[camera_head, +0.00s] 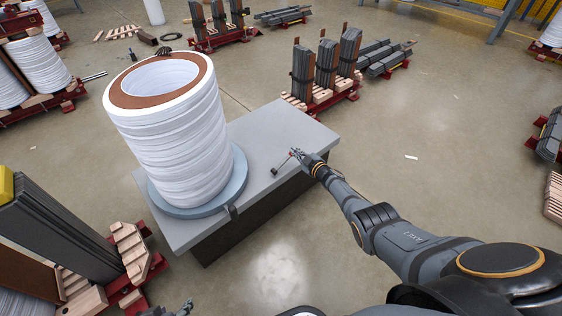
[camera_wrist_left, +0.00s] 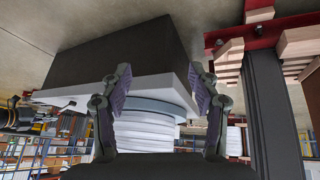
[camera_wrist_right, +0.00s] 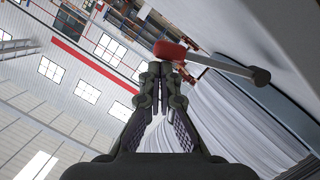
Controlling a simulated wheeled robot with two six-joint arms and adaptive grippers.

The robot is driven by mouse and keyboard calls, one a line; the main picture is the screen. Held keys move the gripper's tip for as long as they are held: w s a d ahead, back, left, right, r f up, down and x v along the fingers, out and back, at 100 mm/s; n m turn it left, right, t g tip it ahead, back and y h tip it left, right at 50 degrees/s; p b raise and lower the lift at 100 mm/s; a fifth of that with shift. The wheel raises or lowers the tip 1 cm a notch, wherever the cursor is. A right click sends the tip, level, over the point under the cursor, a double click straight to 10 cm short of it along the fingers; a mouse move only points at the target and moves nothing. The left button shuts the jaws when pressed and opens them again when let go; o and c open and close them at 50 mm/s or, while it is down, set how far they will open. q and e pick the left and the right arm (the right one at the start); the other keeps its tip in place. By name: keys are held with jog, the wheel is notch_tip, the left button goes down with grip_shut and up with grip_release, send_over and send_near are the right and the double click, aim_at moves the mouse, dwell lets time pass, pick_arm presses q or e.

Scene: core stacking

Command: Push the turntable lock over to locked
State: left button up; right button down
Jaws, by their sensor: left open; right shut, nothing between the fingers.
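The turntable (camera_head: 241,168) is a blue-grey disc on a grey-topped pedestal (camera_head: 290,130), carrying a tall white coil (camera_head: 180,140). The lock lever (camera_head: 282,165) is a thin grey rod on the pedestal top, right of the turntable. In the right wrist view its red knob (camera_wrist_right: 172,51), grey rod (camera_wrist_right: 220,65) and round pivot (camera_wrist_right: 262,76) show. My right gripper (camera_head: 298,154) is shut and empty, its tips close beside the knob; contact cannot be told. My left gripper (camera_wrist_left: 158,82) is open and empty, away from the lever, with the pedestal and coil ahead.
A dark bracket (camera_head: 231,211) sits at the pedestal's front edge by the disc. Racks of dark core stacks (camera_head: 325,65) stand behind the pedestal, and another stack (camera_head: 55,235) stands at the lower left. Floor to the right of the pedestal is mostly clear.

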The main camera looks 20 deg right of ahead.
notch_tip(320, 180, up, 5)
jog(key=a+p, duration=0.1)
jog(key=p, duration=0.4)
pick_arm(q)
jog(key=s+a+r+g+y+p, duration=0.1)
jog(key=s+a+r+g+p, duration=0.1)
jog(key=s+a+r+g, duration=0.3)
notch_tip(320, 180, down, 10)
jog(key=p, duration=0.3)
jog(key=shift+w+a+f+t+y, duration=0.15)
jog(key=shift+w+a+t+y, duration=0.15)
jog(key=shift+a+y, duration=0.1)
pick_arm(e)
jog(key=f+v, duration=0.2)
jog(key=v, duration=0.8)
jog(key=shift+s+r, duration=0.15)
jog(key=shift+r, duration=0.2)
